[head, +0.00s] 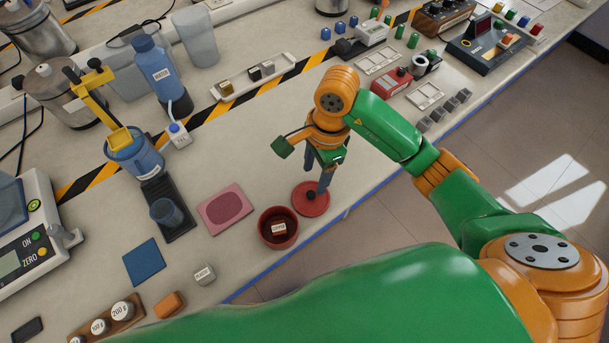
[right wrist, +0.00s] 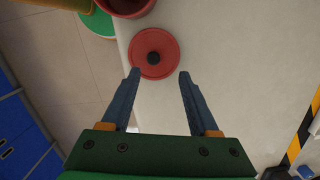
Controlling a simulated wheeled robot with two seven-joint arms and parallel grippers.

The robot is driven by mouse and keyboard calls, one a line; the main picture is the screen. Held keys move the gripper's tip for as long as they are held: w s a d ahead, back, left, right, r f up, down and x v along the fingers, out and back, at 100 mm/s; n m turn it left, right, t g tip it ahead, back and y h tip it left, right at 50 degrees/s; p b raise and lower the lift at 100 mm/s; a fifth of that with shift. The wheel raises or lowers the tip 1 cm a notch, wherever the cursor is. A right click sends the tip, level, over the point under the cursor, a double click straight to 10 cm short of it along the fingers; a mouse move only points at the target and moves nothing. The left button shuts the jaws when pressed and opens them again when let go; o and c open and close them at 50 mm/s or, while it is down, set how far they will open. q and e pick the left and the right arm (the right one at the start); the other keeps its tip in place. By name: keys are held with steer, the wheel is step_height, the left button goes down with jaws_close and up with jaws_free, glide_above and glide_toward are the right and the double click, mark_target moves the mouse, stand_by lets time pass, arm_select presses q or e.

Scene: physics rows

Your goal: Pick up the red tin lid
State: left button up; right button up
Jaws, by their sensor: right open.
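The red tin lid (head: 304,208) is a flat disc with a small dark knob. It lies on the bench near the front edge, just right of an open red tin (head: 264,232) with dark contents and a white label. My right gripper (head: 318,186) points down above the lid, its jaws apart and empty. In the right wrist view the lid (right wrist: 168,42) lies just beyond the two open fingertips (right wrist: 160,74), with its knob roughly midway across the gap. I cannot tell the exact height over it. My left gripper is not in view.
A pink mat (head: 206,216) lies left of the tin. A switch strip (head: 282,68) lies behind. The bench drops off at its blue front edge (head: 346,214).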

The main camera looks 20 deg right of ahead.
mark_target(311, 193)
steer(key=shift+s+a+f+p, duration=0.2)
steer(key=shift+s+f+p, duration=0.15)
steer(key=shift+s+f, duration=0.2)
steer(key=shift+s+a+f+p, duration=0.2)
steer(key=shift+s+f+p, duration=0.1)
steer(key=shift+s+f, duration=0.2)
step_height(311, 193, down, 3)
steer(key=shift+r, duration=0.15)
steer(key=shift+w+f, duration=0.25)
steer(key=shift+w, duration=0.25)
steer(key=shift+s+r, duration=0.15)
steer(key=shift+s, duration=0.05)
jaws_close()
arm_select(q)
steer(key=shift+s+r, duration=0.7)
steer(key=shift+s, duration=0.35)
arm_select(e)
steer(key=shift+w, duration=0.1)
